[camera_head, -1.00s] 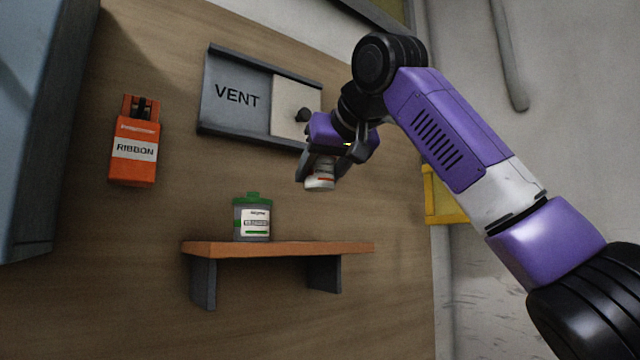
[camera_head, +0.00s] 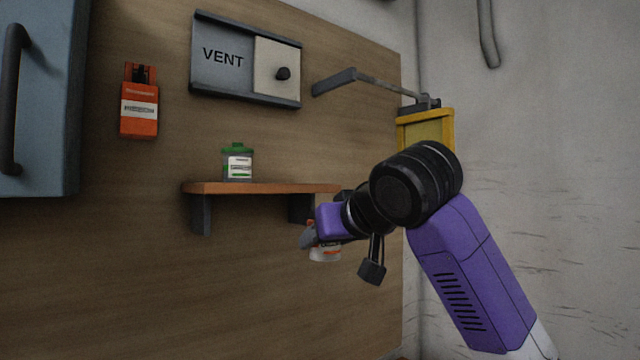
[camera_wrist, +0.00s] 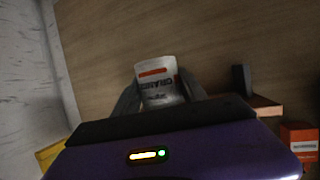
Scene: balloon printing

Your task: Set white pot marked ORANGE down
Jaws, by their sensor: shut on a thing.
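The white pot marked ORANGE (camera_head: 325,253) is held in my gripper (camera_head: 312,238), below the right end of the shelf in the head view. In the wrist view the pot (camera_wrist: 158,84) shows its label with an orange stripe, between the two fingers of my gripper (camera_wrist: 160,92), which are shut on it. The pot hangs clear of the shelf, with the wooden board behind it. Its base is partly hard to make out in the head view.
A wooden shelf (camera_head: 262,188) on the board bears a green-lidded pot (camera_head: 238,162) near its left; its right part is bare. A vent (camera_head: 222,58) with a sliding panel, an orange ribbon box (camera_head: 139,108), a blue cabinet (camera_head: 50,100) and a yellow frame (camera_head: 426,130) surround it.

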